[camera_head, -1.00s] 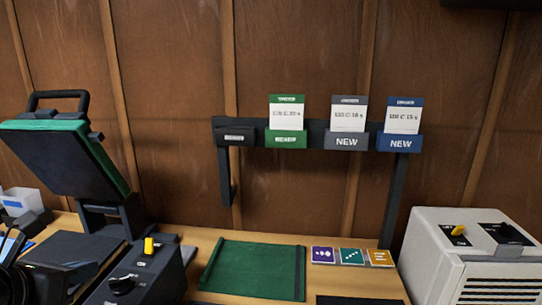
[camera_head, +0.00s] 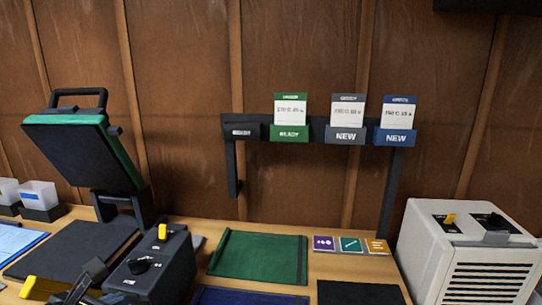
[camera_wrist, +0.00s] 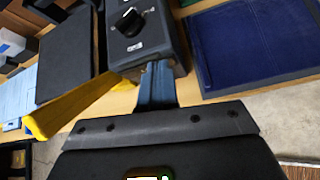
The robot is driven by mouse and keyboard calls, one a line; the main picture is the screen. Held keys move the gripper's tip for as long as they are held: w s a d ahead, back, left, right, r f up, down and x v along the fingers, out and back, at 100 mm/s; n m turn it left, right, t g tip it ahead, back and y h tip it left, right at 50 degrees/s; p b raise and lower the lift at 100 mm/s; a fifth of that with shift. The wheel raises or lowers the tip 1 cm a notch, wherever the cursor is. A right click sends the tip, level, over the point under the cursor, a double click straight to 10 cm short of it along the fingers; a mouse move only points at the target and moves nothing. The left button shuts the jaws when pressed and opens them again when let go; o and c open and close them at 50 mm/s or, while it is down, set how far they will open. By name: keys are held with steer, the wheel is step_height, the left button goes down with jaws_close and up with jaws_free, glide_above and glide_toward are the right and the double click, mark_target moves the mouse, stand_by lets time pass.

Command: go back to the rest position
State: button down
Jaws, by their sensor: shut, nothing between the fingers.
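My gripper (camera_wrist: 157,88) shows in the wrist view with its narrow blue-grey fingers together and nothing between them. I cannot tell from this view whether the fingers touch the box. In the head view a dark part at the bottom left, by the yellow bar (camera_head: 42,287), looks like the end of my arm. The heat press (camera_head: 85,155) stands open, its upper plate tilted up.
A green mat (camera_head: 258,256) and a blue mat (camera_wrist: 250,45) lie right of the control box (camera_head: 150,262). Coloured cards (camera_head: 350,245) lie near a light grey machine (camera_head: 465,255). A rack (camera_head: 260,127) holds green, grey and blue tags. White bins (camera_head: 40,195) stand left.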

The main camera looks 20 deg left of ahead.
steer(key=s+d+f+m+g+y, duration=0.1)
steer(key=s+d+f+m, duration=0.1)
steer(key=d+f+m, duration=0.65)
steer(key=s+d+f+m+g+y, duration=0.1)
steer(key=d+f+m, duration=0.3)
steer(key=d+f, duration=0.9)
steer(key=s+d+r+m+t, duration=0.15)
steer(key=s+d+m, duration=0.3)
steer(key=d, duration=0.45)
steer(key=s+d+r+m+t+h, duration=0.1)
steer(key=s+d+r+m, duration=0.3)
steer(key=d, duration=0.5)
steer(key=s+d+r+m+t, duration=0.1)
steer(key=s+d+r+m, duration=0.1)
steer(key=s+d+m, duration=0.5)
steer(key=s+d+r+m+t+h, duration=0.1)
steer(key=s+d+r+m+h, duration=0.1)
steer(key=d+r, duration=0.5)
steer(key=s+d+r+m+t+h, duration=0.2)
steer(key=s+d+r+m, duration=0.3)
steer(key=d+r+m, duration=0.1)
steer(key=shift+d+r+m+h, duration=0.3)
steer(key=shift+d+r+m, duration=0.1)
steer(key=shift+d+r, duration=0.15)
